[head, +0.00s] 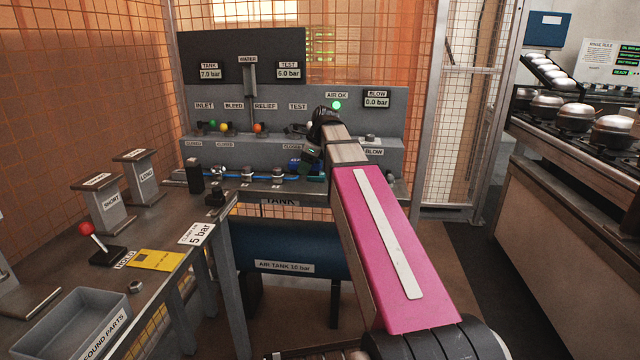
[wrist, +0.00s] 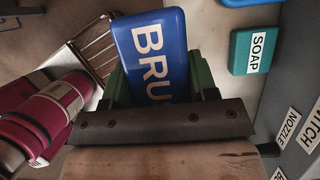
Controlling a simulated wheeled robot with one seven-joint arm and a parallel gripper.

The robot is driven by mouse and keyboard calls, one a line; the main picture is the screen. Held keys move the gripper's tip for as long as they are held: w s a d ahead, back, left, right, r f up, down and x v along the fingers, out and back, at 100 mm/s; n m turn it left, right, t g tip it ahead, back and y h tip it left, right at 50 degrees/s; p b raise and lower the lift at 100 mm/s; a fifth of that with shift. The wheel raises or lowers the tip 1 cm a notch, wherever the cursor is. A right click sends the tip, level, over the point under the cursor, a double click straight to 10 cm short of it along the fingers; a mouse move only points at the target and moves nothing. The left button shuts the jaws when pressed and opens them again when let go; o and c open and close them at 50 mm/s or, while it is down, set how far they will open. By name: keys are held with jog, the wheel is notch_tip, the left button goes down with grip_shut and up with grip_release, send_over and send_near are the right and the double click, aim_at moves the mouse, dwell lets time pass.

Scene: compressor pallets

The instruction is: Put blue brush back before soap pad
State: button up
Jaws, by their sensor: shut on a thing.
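The blue brush (wrist: 150,45), lettered "BRU…" with the rest hidden, sits between the green fingers of my gripper (wrist: 158,84) in the wrist view. My gripper is shut on it. The teal soap pad (wrist: 243,52), labelled SOAP, lies to the right of the brush on a pale surface, apart from it. In the head view my gripper (head: 312,155) is over the grey test bench, largely hidden by my arm. A small blue patch beside it appears to be the brush (head: 293,165).
A maroon cylindrical thing (wrist: 45,118) and a wire-like metal piece (wrist: 97,47) are left of the brush. NOZZLE (wrist: 287,126) and SWITCH labels are at right. The grey bench (head: 240,152) carries valves and fittings. A side table (head: 165,290) holds a parts bin (head: 45,310).

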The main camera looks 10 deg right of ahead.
send_over(314, 188)
jog(key=d, duration=0.1)
jog(key=f, duration=0.3)
jog(key=shift+s+d+f, duration=0.1)
jog(key=shift+s+f, duration=0.1)
jog(key=shift+f, duration=2.2)
jog(key=shift+f, duration=0.2)
jog(key=o, duration=1)
jog(key=shift+c, duration=0.2)
jog(key=shift+r, duration=0.15)
jog(key=v, duration=1.2)
